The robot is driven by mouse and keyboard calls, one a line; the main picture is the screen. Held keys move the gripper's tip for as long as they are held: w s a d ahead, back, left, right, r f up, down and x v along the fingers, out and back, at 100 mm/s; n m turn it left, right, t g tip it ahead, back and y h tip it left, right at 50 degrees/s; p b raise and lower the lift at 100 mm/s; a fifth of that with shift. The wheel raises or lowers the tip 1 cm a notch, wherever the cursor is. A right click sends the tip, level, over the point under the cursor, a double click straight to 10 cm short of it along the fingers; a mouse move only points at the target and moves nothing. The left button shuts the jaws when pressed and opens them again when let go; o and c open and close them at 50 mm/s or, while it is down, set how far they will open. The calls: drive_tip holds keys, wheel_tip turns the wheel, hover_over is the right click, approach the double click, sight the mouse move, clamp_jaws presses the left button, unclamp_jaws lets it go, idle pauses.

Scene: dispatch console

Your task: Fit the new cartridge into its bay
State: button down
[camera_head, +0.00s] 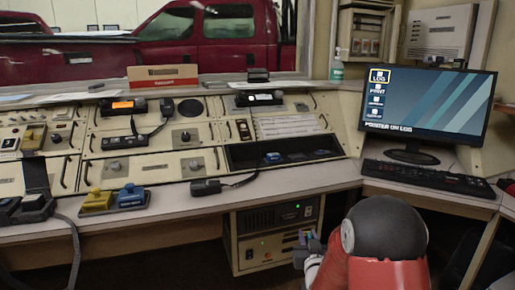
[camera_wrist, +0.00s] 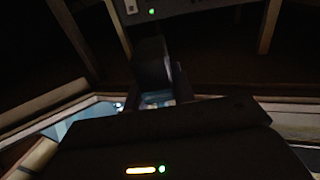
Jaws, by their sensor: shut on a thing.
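My gripper (camera_head: 307,247) is low in front of the desk, at the right side of the cabinet under it. It is shut on a small bluish-purple thing, which I take to be the cartridge (camera_head: 302,238); little of it shows. I cannot make out the bay; my gripper and arm cover part of the front. The wrist view is very dark; a dark block (camera_wrist: 151,62) stands in its middle, and I cannot tell whether the cartridge touches anything.
The desk top (camera_head: 180,218) overhangs the cabinet. On it are a yellow block (camera_head: 97,200), a blue block (camera_head: 132,196) and a corded handset (camera_head: 205,187). A monitor (camera_head: 425,105) and keyboard (camera_head: 430,176) stand at the right. The floor left of the cabinet looks clear but dark.

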drive_tip(key=s+f, duration=0.3)
drive_tip(key=f, duration=0.4)
drive_tip(key=s+f, duration=0.3)
drive_tip(key=f, duration=0.5)
drive_tip(key=shift+s, duration=0.4)
drive_tip(key=shift+d, duration=0.1)
